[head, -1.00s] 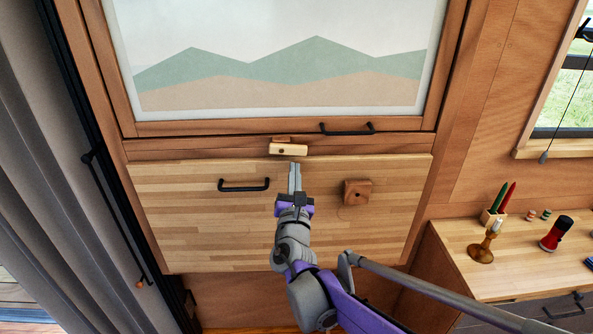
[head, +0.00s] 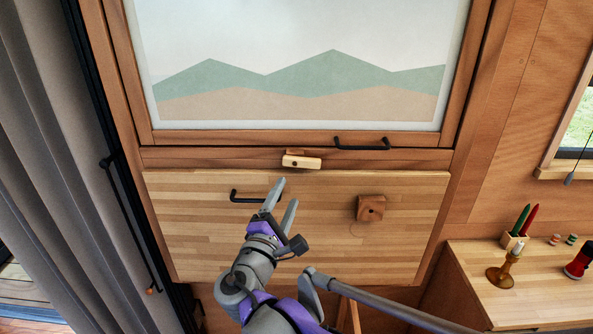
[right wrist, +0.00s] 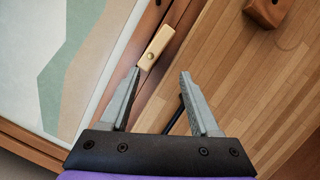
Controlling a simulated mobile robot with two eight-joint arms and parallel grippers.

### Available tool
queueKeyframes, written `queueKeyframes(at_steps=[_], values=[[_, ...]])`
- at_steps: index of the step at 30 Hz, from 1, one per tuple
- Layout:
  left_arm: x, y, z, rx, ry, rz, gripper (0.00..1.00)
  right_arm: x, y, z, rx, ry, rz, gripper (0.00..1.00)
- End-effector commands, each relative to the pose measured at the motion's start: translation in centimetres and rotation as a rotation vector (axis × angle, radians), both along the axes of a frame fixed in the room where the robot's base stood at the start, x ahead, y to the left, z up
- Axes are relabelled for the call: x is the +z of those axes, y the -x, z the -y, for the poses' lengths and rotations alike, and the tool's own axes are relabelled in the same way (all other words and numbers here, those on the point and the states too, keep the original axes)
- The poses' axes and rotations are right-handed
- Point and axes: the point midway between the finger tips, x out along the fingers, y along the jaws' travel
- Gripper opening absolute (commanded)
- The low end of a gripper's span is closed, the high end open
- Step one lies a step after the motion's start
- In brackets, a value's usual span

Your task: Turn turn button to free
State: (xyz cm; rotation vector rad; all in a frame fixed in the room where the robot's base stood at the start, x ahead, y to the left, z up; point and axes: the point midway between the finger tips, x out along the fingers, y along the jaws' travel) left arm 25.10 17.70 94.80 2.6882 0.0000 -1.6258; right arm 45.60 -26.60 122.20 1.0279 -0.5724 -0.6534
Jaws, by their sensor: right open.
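The turn button (head: 306,163) is a small pale wooden bar with a dark pivot. It lies roughly level across the strip between the picture panel and the drop-down wooden panel (head: 200,225). In the right wrist view the turn button (right wrist: 157,46) is just beyond the fingertips, nearer the left finger. My right gripper (head: 287,191) is open and empty, a little below and left of the button, in front of the wooden panel. It also shows in the right wrist view (right wrist: 160,72). The fingers appear apart from the button. My left gripper is out of view.
A black handle (head: 245,198) and a brown wooden block (head: 371,208) are on the wooden panel. Another black handle (head: 361,146) is on the picture frame above. A counter (head: 470,265) at the right holds a candlestick (head: 503,272) and a red torch (head: 579,262).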

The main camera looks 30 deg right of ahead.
Motion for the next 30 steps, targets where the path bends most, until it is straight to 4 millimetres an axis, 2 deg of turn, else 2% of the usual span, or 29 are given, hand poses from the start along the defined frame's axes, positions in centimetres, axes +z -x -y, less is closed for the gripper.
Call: queueKeyframes(at_steps=[1, 4, 7, 10, 14, 24, 30], values=[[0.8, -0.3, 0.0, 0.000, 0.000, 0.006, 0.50, 1.5, -0.6, -1.4, -0.008, -0.118, 0.076, 0.62], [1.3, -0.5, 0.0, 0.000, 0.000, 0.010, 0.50, 2.8, -0.8, -3.0, -0.049, -0.310, 0.199, 0.62], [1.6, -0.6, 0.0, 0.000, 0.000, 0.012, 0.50, 3.3, -0.6, -3.9, -0.080, -0.420, 0.270, 0.62], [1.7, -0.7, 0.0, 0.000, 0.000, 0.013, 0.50, 3.4, -0.7, -4.0, -0.096, -0.460, 0.298, 0.62], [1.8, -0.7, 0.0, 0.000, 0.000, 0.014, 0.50, 3.3, -1.5, -2.6, -0.100, -0.461, 0.300, 0.62], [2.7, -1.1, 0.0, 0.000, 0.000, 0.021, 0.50, 3.1, -5.3, 2.5, -0.099, -0.458, 0.300, 0.62], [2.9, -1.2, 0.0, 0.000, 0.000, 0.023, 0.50, 2.9, -6.6, 4.2, -0.096, -0.458, 0.298, 0.62]])
